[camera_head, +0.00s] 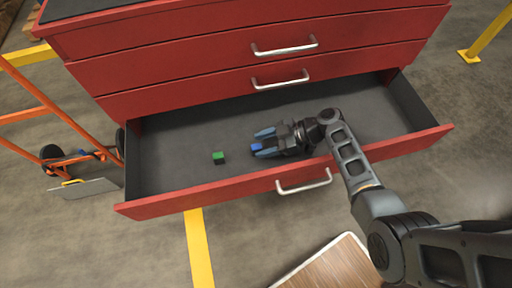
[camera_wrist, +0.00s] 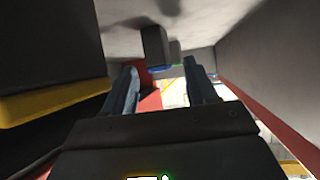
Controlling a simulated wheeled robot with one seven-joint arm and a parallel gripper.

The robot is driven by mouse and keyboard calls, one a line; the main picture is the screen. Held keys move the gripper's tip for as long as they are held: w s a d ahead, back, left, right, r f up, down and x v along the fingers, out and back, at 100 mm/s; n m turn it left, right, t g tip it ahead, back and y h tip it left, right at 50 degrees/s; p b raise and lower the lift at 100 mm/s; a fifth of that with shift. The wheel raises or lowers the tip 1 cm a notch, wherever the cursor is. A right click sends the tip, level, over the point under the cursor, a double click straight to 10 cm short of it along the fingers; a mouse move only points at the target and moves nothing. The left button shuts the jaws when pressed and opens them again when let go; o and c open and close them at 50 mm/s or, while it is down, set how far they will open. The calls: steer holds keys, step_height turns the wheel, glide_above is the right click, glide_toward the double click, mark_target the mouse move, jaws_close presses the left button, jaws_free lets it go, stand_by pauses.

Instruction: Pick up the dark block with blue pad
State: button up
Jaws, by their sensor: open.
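The dark block with a blue pad (camera_head: 256,146) stands on the floor of the open drawer, its blue pad on top. In the wrist view, which appears upside down, the dark block (camera_wrist: 155,45) hangs from the top, in line with the gap between the fingers. My gripper (camera_head: 261,143) lies low in the drawer, pointing left, its fingers apart on either side of the block's line. In the wrist view my gripper (camera_wrist: 160,75) is open and empty. I cannot tell whether the block is just beyond the fingertips or partly between them.
A green-topped block (camera_head: 218,158) stands left of the blue one; it shows behind it in the wrist view (camera_wrist: 178,55). A large dark shape with a yellow face (camera_wrist: 50,75) is close at the wrist view's left. The drawer's front wall (camera_head: 230,184) runs below my arm.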

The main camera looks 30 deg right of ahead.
steer(key=shift+w+a+f, duration=0.1)
steer(key=shift+a, duration=0.05)
jaws_close()
stand_by(0.4)
